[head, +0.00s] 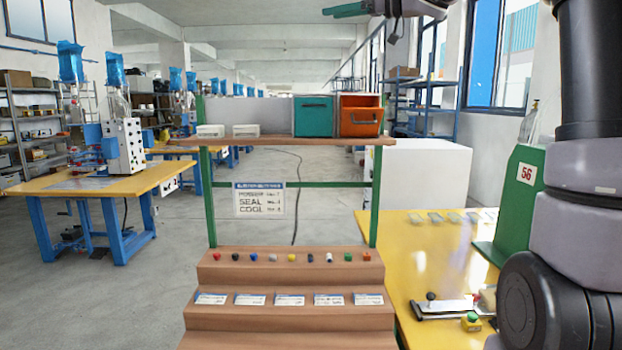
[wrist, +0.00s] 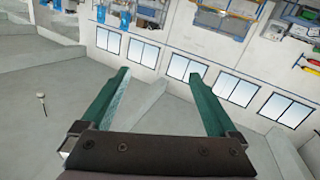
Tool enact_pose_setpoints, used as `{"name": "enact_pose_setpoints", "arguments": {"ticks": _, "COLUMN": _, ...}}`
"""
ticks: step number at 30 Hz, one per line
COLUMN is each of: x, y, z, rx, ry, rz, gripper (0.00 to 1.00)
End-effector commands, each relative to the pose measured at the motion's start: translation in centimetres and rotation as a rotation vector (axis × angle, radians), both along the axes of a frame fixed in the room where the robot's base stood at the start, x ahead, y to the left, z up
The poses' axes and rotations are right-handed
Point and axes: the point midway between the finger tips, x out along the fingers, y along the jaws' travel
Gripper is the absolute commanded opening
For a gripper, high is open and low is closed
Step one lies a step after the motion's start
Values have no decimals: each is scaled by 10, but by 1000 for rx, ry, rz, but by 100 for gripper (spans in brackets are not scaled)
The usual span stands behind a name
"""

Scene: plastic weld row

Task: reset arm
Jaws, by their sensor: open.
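My gripper (wrist: 158,98) shows in the wrist view with its two green fingers spread wide apart and nothing between them. Past the fingers are the floor, a wall and windows, tilted in the picture. In the head view a green finger of my gripper (head: 347,10) shows at the top edge, high above the shelf. My arm (head: 590,190) fills the right side of the head view.
A stepped wooden rack (head: 290,285) holds small coloured parts and label cards. Its upper shelf (head: 270,142) bears a teal bin (head: 313,116), an orange bin (head: 359,122) and white boxes. A yellow table (head: 400,260) stands at right. Open floor (head: 130,290) lies at left.

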Motion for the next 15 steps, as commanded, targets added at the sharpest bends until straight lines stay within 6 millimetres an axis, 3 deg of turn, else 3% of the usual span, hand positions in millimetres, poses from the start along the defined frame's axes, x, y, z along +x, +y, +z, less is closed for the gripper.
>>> {"name": "enact_pose_setpoints", "arguments": {"ticks": 1, "x": -4, "y": -3, "z": 18, "rx": 65, "ry": -32, "rz": -98, "gripper": 94}}
{"name": "enact_pose_setpoints", "arguments": {"ticks": 3, "x": -2, "y": -21, "z": 36, "rx": 149, "ry": -66, "rz": -262, "gripper": 94}}
{"name": "enact_pose_setpoints", "arguments": {"ticks": 6, "x": -6, "y": -57, "z": 46, "rx": 234, "ry": -75, "rz": -506, "gripper": 94}}
{"name": "enact_pose_setpoints", "arguments": {"ticks": 8, "x": -13, "y": -84, "z": 42, "rx": 267, "ry": -55, "rz": -654, "gripper": 94}}
{"name": "enact_pose_setpoints", "arguments": {"ticks": 11, "x": -33, "y": -132, "z": 15, "rx": 287, "ry": 26, "rz": -891, "gripper": 94}}
{"name": "enact_pose_setpoints", "arguments": {"ticks": 15, "x": -82, "y": -189, "z": -55, "rx": 257, "ry": 237, "rz": -1162, "gripper": 94}}
